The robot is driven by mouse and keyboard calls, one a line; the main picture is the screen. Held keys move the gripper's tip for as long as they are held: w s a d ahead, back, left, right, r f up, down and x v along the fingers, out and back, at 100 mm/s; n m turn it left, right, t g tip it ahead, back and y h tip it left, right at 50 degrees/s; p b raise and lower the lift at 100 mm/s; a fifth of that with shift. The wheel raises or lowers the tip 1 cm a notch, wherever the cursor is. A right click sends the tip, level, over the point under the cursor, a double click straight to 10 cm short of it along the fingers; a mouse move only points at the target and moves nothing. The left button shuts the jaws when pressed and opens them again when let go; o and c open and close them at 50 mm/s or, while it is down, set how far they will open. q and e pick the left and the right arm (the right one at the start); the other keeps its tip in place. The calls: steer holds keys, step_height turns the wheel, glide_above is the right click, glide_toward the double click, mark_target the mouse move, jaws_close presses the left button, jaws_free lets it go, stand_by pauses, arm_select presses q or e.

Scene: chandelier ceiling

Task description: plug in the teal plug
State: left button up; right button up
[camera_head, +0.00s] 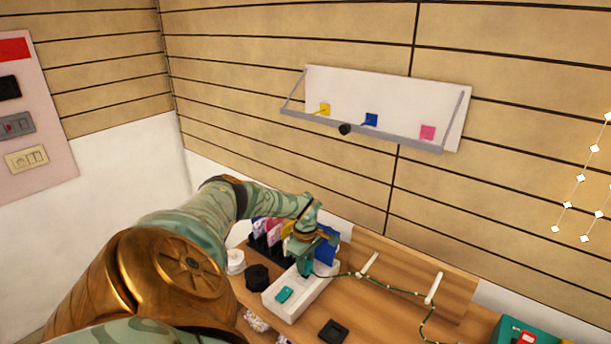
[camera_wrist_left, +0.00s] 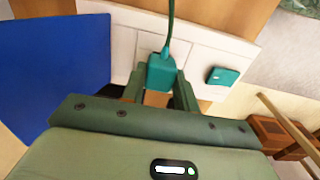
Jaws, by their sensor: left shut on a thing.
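My left gripper (camera_head: 308,250) is low over the white power strip (camera_head: 303,299) on the bench. It is shut on the teal plug (camera_wrist_left: 161,72), one finger on each side. The plug also shows under the gripper in the head view (camera_head: 304,268). A cable (camera_wrist_left: 171,25) runs from the plug. The strip (camera_wrist_left: 122,42) lies behind the plug in the wrist view, with a teal rocker switch (camera_wrist_left: 222,76) to the right; the switch also shows in the head view (camera_head: 284,295). I cannot tell whether the plug's pins are in a socket. My right gripper is out of view.
The cable (camera_head: 401,291) runs right past two pale pegs (camera_head: 434,288) on a wooden board. A blue panel (camera_wrist_left: 58,68) stands close to the gripper. A black rack with coloured cards (camera_head: 262,249) and a black round item (camera_head: 257,277) are left of the strip.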

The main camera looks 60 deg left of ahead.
arm_select(q)
steer(key=shift+f+b, duration=0.45)
steer(key=shift+f, duration=0.15)
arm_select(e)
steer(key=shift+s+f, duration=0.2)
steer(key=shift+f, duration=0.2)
arm_select(q)
steer(key=o, duration=1.4)
steer(key=shift+o, duration=0.2)
steer(key=shift+r+p, duration=2.6)
steer(key=shift+r, duration=1.25)
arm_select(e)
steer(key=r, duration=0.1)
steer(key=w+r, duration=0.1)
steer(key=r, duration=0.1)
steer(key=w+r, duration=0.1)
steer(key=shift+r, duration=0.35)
arm_select(q)
steer(key=shift+f, duration=0.1)
